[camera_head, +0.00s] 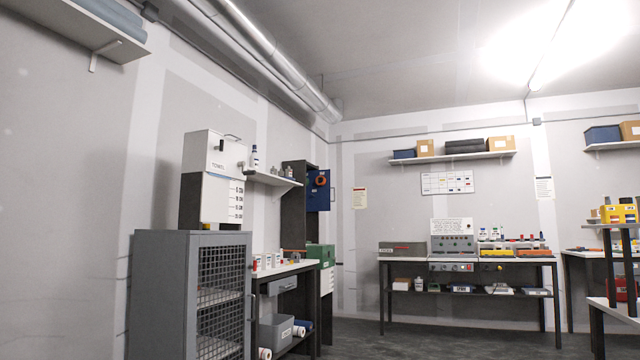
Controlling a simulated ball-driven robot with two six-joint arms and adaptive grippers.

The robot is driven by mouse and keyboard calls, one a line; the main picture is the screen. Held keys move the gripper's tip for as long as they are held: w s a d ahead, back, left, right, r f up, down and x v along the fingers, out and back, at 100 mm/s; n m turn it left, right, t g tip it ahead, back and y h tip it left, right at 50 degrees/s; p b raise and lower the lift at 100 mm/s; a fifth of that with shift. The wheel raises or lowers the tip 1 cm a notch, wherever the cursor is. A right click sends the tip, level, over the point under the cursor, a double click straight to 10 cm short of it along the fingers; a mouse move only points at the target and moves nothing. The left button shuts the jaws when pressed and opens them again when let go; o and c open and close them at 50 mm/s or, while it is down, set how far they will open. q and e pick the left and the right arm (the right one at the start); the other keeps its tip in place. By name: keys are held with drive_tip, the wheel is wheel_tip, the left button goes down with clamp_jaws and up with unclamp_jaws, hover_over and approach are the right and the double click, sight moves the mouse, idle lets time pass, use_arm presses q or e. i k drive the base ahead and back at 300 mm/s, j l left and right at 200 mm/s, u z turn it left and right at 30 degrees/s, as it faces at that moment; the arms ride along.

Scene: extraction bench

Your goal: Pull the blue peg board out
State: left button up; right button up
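A blue upright board (318,190) shows near the far end of the left wall, beside a tall dark cabinet or frame (294,210). It has a round orange and dark item on its upper part. A thin reddish handle-like bar stands at its right edge. It is small in the view, and I cannot tell whether it has pegs or how it is mounted. Neither of my grippers is in view.
A long bench (405,259) stands at the back wall, more tables at the right. The dark floor (365,340) between is open.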

sight(317, 197)
drive_tip(key=i+z, duration=0.25)
drive_tip(key=i, duration=4.65)
drive_tip(key=i+l+u, duration=0.1)
drive_tip(key=i, duration=1.05)
drive_tip(key=i+l, duration=0.1)
drive_tip(key=i, duration=1.05)
